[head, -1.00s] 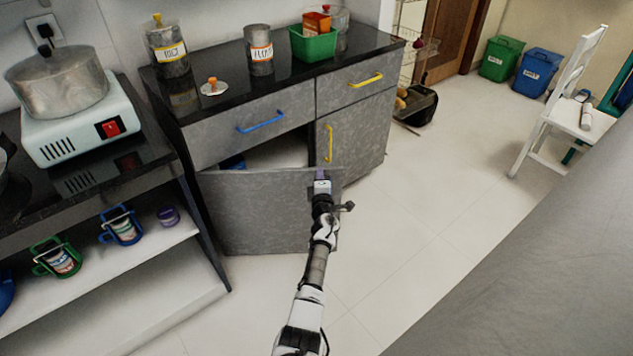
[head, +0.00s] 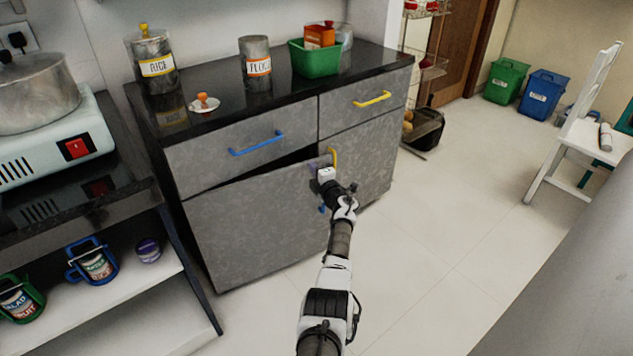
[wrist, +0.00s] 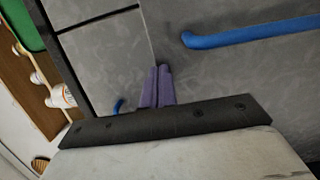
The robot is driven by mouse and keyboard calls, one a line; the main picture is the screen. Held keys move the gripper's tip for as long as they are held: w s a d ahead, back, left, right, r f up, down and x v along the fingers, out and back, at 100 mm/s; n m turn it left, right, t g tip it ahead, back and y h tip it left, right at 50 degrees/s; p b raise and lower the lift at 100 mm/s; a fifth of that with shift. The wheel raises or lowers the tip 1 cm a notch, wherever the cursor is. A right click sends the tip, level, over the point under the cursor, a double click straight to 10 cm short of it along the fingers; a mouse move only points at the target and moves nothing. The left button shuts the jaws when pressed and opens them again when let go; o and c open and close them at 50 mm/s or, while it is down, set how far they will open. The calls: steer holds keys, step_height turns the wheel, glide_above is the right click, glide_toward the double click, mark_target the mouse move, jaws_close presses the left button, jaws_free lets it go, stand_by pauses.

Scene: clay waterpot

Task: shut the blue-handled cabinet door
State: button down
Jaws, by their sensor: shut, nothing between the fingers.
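The grey cabinet door (head: 255,222) is hinged at the left and slightly ajar. A dark gap (head: 292,159) shows along its top edge. A small blue piece (head: 322,208), probably its handle, shows beside my gripper, which hides the rest. My gripper (head: 314,168) is shut and empty at the door's upper right corner. In the wrist view its purple fingers (wrist: 155,88) are together against or close to a grey panel; contact is unclear. A blue handle (wrist: 250,32) shows at upper right there, and a small blue piece (wrist: 118,105) lies left of the fingers.
Above the door is a drawer with a blue handle (head: 257,143). To the right are a yellow-handled drawer (head: 372,99) and a yellow-handled door (head: 365,155). A shelf with mugs (head: 95,262) stands at left. The floor (head: 440,215) at right is clear.

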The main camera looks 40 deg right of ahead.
steer(key=shift+b+x, duration=1.6)
steer(key=shift+b, duration=0.65)
